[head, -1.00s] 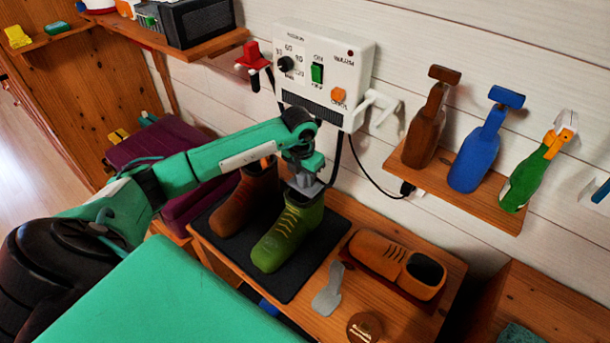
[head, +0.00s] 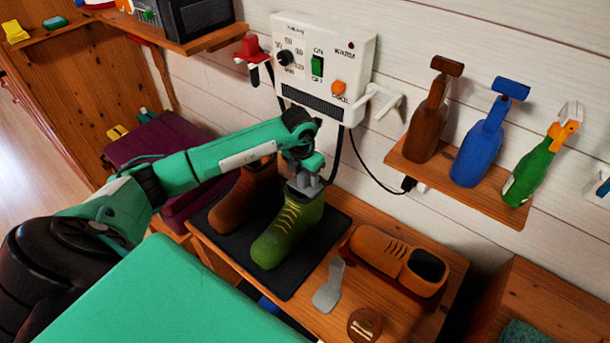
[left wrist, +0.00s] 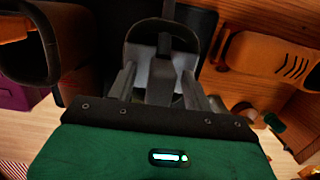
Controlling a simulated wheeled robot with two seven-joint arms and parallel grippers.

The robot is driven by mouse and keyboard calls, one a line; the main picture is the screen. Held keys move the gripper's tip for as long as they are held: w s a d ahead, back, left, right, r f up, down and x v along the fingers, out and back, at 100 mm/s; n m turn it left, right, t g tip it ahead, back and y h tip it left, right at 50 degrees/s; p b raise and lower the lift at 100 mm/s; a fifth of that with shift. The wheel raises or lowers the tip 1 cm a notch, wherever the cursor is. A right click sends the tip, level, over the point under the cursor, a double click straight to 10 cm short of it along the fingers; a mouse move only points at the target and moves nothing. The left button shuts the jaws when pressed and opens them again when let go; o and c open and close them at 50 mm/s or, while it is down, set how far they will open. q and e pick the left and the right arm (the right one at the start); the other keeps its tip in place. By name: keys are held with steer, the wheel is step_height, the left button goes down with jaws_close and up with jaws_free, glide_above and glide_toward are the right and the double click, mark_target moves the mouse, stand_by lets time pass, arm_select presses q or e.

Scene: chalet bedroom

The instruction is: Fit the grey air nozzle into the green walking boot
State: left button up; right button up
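The green walking boot (head: 285,232) stands upright on a dark mat, its toe toward the front. My left gripper (head: 305,185) is right at the top of the boot, pointing down into its opening. In the left wrist view my left gripper (left wrist: 158,92) has its fingers on both sides of the grey air nozzle (left wrist: 160,76), shut on it. The nozzle lies over the dark boot opening (left wrist: 160,35). Its lower end is hidden, so how deep it sits cannot be told. A black hose (head: 338,155) runs down from the wall dryer toward the boot. My right gripper is out of view.
The brown boot (head: 243,195) stands close left of the green one on the mat (head: 325,245). An orange shoe (head: 395,262), a grey sole-shaped piece (head: 329,287) and a round tin (head: 364,325) lie to the right. The white dryer box (head: 322,65) hangs behind, with a red nozzle (head: 252,48).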

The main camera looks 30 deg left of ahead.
arm_select(q)
steer(key=r, duration=0.2)
steer(key=r+b, duration=0.1)
steer(key=r, duration=0.3)
steer(key=shift+s+a+r, duration=0.1)
steer(key=shift+s+r, duration=0.2)
steer(key=shift+s, duration=0.05)
step_height(320, 180, up, 7)
steer(key=s+b, duration=0.1)
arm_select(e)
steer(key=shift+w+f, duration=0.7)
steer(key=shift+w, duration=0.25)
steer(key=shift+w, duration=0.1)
